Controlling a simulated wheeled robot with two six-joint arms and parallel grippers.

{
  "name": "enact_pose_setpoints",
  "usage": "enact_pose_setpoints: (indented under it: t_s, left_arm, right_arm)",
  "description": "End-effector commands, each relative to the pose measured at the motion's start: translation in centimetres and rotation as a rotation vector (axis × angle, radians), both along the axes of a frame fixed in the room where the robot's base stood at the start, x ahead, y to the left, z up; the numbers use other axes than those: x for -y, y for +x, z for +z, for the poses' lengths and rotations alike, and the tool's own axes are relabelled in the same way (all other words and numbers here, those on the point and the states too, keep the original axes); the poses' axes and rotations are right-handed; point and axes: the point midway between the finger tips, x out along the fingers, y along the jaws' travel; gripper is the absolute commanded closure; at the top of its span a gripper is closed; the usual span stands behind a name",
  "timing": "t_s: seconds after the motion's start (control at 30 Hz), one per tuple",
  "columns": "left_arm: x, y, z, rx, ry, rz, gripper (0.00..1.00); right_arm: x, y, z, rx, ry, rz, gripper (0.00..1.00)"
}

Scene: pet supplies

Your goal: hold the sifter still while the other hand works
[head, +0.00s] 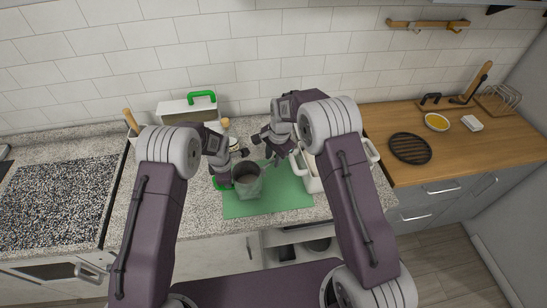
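The sifter (247,181) is a grey, see-through cup with darker contents, over the left part of a green mat (290,199). A bit of its green handle (217,184) shows at its left side. My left gripper (224,182) is at that handle, its fingers closed around it and partly hiding it. I cannot tell whether the cup touches the mat. My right gripper (270,153) is to the upper right of the cup, apart from it, with its fingers spread and nothing visible between them.
A white box with a green handle (202,96) stands by the tiled wall. A pale bin (312,183) is right of the mat, partly behind my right arm. A wooden counter (460,155) at right holds a black grate (410,149).

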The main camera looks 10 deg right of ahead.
Motion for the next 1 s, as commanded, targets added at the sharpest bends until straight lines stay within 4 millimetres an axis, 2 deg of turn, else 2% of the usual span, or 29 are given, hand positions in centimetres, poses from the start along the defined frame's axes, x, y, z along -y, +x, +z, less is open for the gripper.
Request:
enact_pose_setpoints:
  t_s: [0.2, 0.3, 0.33, 1.0]
  left_arm:
    - [0.00, -0.01, -0.14, 0.000, 0.000, 0.001, 1.00]
    - [0.00, -0.01, -0.12, 0.000, 0.000, 0.001, 1.00]
    - [0.00, -0.01, -0.12, 0.000, 0.000, 0.001, 1.00]
    - [0.00, -0.02, -0.07, 0.000, 0.000, -0.001, 1.00]
  right_arm:
    - [-0.01, 0.01, -0.08, 0.000, 0.000, 0.000, 0.70]
    - [-0.01, 0.01, -0.06, 0.000, 0.000, 0.000, 0.97]
    - [-0.01, 0.01, -0.06, 0.000, 0.000, 0.000, 1.00]
    - [0.02, 0.06, 0.01, 0.002, 0.000, 0.000, 1.00]
